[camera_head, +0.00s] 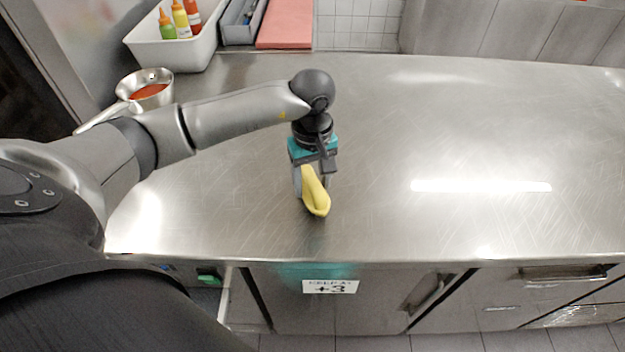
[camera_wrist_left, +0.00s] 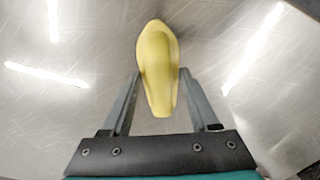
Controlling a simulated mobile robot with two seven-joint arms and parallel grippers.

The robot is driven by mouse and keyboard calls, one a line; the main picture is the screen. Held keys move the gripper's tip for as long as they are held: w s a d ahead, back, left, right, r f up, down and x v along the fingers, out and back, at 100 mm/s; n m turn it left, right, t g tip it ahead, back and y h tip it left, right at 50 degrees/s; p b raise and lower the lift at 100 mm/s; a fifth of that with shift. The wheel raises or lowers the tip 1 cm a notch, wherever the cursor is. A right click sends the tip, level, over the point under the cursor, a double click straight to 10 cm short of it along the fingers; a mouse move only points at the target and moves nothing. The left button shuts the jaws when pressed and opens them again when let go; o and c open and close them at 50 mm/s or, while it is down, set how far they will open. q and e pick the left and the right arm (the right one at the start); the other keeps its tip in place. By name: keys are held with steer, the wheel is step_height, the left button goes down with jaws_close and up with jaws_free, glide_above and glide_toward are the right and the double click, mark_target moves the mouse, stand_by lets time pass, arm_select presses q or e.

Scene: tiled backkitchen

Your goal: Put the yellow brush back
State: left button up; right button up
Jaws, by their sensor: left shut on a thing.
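The yellow brush (camera_head: 315,192) is held in my left gripper (camera_head: 312,178) over the steel counter, toward its front edge. In the left wrist view the yellow brush (camera_wrist_left: 158,68) sits between the two fingers of my left gripper (camera_wrist_left: 160,80), which are shut on it. Its rounded end sticks out past the fingertips. I cannot tell whether the brush touches the counter. Bristles are not visible. My right gripper is not in view.
The steel counter (camera_head: 450,135) is wide and clear to the right. At the back left are a white bin (camera_head: 195,52) with several sauce bottles, a grey container (camera_head: 240,32) and a red board (camera_head: 285,25). A saucepan (camera_head: 162,77) with red contents stands at the left, behind my arm.

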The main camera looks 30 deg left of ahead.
mark_target(313, 179)
arm_select(q)
steer(key=o, duration=0.9)
steer(key=shift+f, duration=0.15)
steer(key=shift+c, duration=0.2)
steer(key=o, duration=0.5)
steer(key=shift+c, duration=0.2)
steer(key=shift+r, duration=0.2)
step_height(313, 179, up, 12)
